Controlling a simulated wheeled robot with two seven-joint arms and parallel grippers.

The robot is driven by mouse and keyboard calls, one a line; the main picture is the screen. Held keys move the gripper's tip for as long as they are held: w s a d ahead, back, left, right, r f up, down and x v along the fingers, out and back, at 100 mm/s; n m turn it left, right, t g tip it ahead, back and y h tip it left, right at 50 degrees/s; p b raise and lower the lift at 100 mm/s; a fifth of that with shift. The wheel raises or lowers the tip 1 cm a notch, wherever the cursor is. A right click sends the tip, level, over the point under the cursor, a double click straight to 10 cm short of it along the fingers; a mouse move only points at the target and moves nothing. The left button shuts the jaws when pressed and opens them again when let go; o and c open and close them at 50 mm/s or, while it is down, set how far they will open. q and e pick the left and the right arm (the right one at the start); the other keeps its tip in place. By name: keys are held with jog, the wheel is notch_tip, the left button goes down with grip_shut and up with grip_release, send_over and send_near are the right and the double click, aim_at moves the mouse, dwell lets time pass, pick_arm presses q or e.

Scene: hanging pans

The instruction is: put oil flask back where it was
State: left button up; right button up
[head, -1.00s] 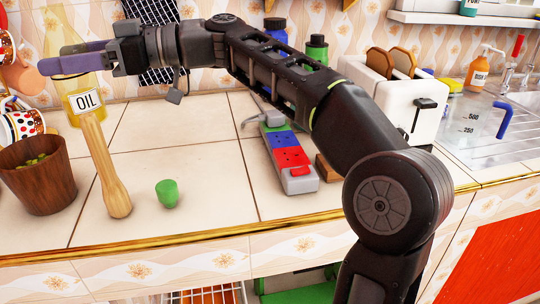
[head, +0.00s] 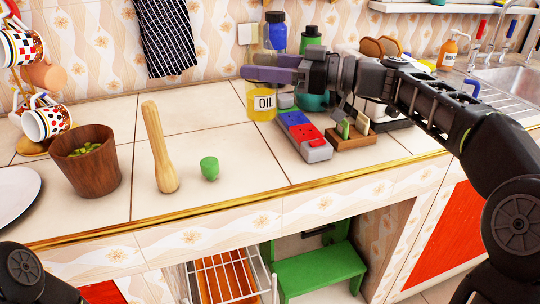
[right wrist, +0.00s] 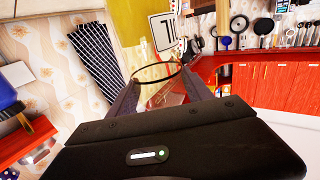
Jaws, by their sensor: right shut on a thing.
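The oil flask (head: 262,106), yellow with a white OIL label, is upright in the grip of my right gripper (head: 252,66), near the left end of the power strip. I cannot tell whether its base touches the counter. In the right wrist view its yellow body (right wrist: 138,22) and label show beyond the fingers (right wrist: 165,85), with a dark ring between them. A green stopper (head: 209,168) stands on the counter in front, beside a wooden pestle (head: 158,150). My left gripper is out of view.
A power strip (head: 304,137) and small wooden box (head: 351,137) lie right of the flask. A bowl of olives (head: 92,172) and a mug rack are left.

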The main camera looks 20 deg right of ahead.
aim_at(262, 113)
jog(key=shift+f+b, duration=0.45)
jog(key=shift+f, duration=2.65)
jog(key=shift+f, duration=1.85)
jog(key=shift+f+b, duration=0.15)
jog(key=shift+b, duration=0.4)
jog(key=o, duration=1.5)
jog(key=shift+o, duration=0.2)
